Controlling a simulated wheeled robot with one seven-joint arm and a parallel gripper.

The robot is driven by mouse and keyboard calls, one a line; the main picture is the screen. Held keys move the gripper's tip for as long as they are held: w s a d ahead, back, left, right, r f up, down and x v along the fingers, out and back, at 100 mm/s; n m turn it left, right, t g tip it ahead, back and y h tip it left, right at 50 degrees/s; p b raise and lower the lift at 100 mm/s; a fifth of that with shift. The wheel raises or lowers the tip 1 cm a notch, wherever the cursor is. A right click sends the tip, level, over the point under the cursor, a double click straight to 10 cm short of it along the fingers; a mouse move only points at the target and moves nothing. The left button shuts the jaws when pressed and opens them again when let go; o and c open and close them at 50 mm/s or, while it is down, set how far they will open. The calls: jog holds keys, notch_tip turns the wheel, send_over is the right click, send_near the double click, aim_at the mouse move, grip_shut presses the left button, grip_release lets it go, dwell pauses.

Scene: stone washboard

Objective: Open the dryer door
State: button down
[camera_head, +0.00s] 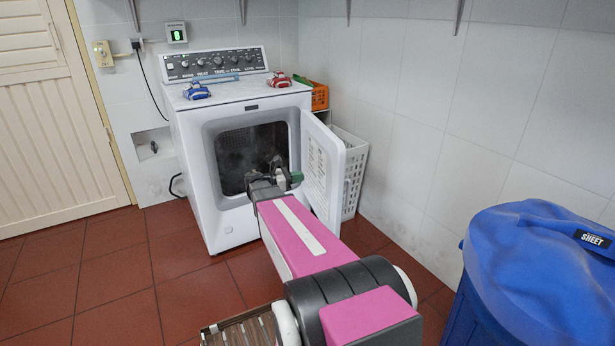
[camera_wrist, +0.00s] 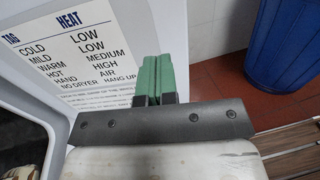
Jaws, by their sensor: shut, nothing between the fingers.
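The white dryer (camera_head: 247,160) stands against the tiled wall in the head view. Its door (camera_head: 324,168) is swung open to the right, and the dark drum (camera_head: 250,155) shows inside. In the wrist view the inner face of the door (camera_wrist: 75,50) fills the left, with a printed heat label on it. My gripper (camera_head: 294,178) is in front of the opening, on the inner side of the door. In the wrist view its green fingers (camera_wrist: 157,75) are shut together with nothing between them. I cannot tell whether they touch the door.
Blue and red packs (camera_head: 196,91) (camera_head: 279,80) lie on the dryer top. An orange basket (camera_head: 320,96) and a white basket (camera_head: 352,172) stand to its right. A blue covered bin (camera_head: 535,270) stands at the lower right. Red floor at the left is clear.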

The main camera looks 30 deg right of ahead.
aim_at(333, 171)
jog(key=d, duration=0.4)
jog(key=s+d, duration=0.1)
jog(key=d, duration=0.7)
jog(key=shift+s+d, duration=0.2)
jog(key=shift+s, duration=0.2)
jog(key=shift+d, duration=0.1)
jog(key=shift+s+d, duration=0.1)
jog(key=shift+d, duration=0.1)
jog(key=d+t, duration=0.1)
jog(key=d, duration=0.2)
jog(key=s+d+n+t, duration=0.1)
jog(key=d, duration=0.2)
jog(key=d+n+t, duration=0.1)
jog(key=d, duration=0.2)
jog(key=shift+s+d+t, duration=0.15)
jog(key=shift+d+t, duration=0.2)
jog(key=shift+t, duration=0.05)
jog(key=w+d+n+t, duration=0.2)
jog(key=d+t, duration=0.1)
jog(key=d, duration=1.1)
jog(key=shift+n, duration=0.3)
